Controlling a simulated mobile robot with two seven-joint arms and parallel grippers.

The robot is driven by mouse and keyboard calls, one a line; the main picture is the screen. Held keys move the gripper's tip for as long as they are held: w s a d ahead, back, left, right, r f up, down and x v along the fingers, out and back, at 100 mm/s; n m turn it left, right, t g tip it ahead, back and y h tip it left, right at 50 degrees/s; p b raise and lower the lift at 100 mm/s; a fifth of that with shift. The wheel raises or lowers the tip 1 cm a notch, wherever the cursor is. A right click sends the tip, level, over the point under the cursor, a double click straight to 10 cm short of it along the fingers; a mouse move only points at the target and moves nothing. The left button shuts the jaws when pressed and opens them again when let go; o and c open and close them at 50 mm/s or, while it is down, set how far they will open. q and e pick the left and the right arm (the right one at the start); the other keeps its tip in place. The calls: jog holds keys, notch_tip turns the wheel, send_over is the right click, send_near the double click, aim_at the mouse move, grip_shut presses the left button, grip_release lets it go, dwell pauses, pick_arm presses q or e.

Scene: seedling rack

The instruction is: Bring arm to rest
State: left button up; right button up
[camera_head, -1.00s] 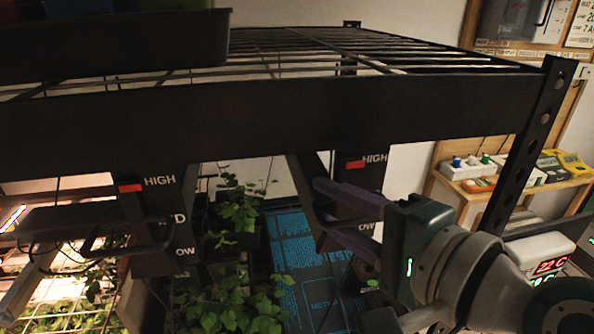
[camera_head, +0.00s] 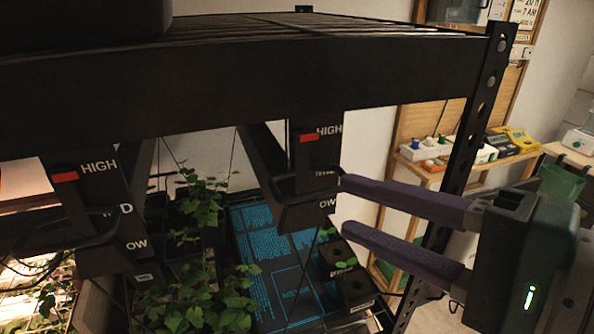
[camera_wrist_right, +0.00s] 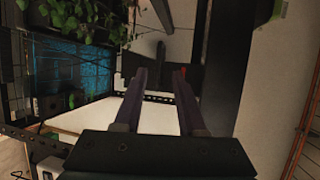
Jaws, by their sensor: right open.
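My right gripper (camera_head: 346,206) is open and empty, with its two purple fingers pointing left. In the head view its tips appear just right of the dark handle (camera_head: 300,185) on the right height panel (camera_head: 312,160); I cannot tell whether they touch it. In the right wrist view the fingers (camera_wrist_right: 160,73) stand apart with nothing between them. Both the right panel and the left height panel (camera_head: 95,205) carry a red marker by the word HIGH. My left gripper is not in view.
The black rack's crossbar (camera_head: 230,95) runs above, and its perforated post (camera_head: 478,110) stands behind my right gripper. Seedlings (camera_head: 205,300) and a blue-printed sheet (camera_head: 285,260) lie below. A wooden shelf (camera_head: 430,172) with small devices is at the back right.

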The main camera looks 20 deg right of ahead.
dwell(0.4)
jog(key=s+a+f+n+g+h, duration=0.2)
jog(key=s+f+n+g, duration=0.45)
jog(key=n, duration=0.35)
jog(key=s+d+f+n+g+h, duration=0.4)
jog(key=s+d+n, duration=0.2)
jog(key=s, duration=0.1)
notch_tip(320, 180, up, 13)
jog(key=p, duration=1.3)
jog(key=shift+d, duration=0.45)
jog(key=shift+s+f, duration=0.1)
jog(key=shift+f, duration=0.05)
